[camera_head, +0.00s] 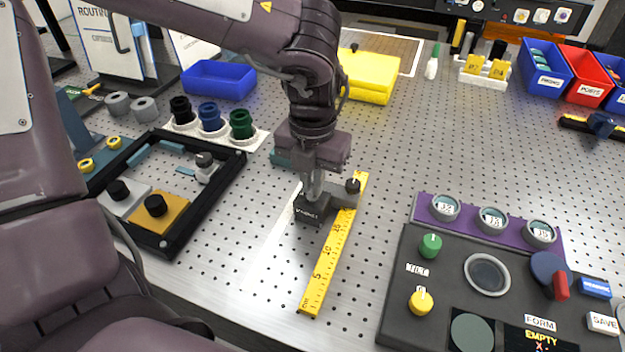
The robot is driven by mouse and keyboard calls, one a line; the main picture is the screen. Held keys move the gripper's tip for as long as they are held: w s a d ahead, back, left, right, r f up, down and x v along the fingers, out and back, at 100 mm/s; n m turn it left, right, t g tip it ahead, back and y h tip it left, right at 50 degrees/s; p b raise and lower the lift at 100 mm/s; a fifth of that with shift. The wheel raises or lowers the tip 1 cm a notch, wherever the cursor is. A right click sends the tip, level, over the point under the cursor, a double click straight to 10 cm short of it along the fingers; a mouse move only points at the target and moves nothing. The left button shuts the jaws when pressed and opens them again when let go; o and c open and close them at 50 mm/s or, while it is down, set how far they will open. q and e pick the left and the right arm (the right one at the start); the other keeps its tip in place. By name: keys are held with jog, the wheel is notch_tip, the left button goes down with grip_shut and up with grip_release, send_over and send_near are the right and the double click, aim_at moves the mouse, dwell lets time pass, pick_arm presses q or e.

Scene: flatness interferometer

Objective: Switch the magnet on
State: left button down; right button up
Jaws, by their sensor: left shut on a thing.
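A black magnet base (311,210) with small white lettering on its front stands on the perforated metal table, just left of the yellow ruler (330,255). A grey piece with a black knob (352,186) sits to its right, over the ruler's far part. My left gripper (313,190) points down directly above the magnet base. Its fingers are shut on a part at the top of the base. The fingers hide that part, so I cannot tell how its switch is turned. My right gripper is not in view.
A dark control panel (400,300) with knobs and dials stands at the right front. A black-framed tray (210,205) lies on the left, near dark, blue and green cylinders (210,118). Blue (218,80) and red (587,77) bins stand farther back.

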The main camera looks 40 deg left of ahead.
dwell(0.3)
pick_arm(q)
jog(key=c, duration=1.5)
grip_release()
jog(key=shift+r, duration=0.1)
notch_tip(320, 180, up, 8)
jog(key=shift+f, duration=0.15)
jog(key=shift+f, duration=0.1)
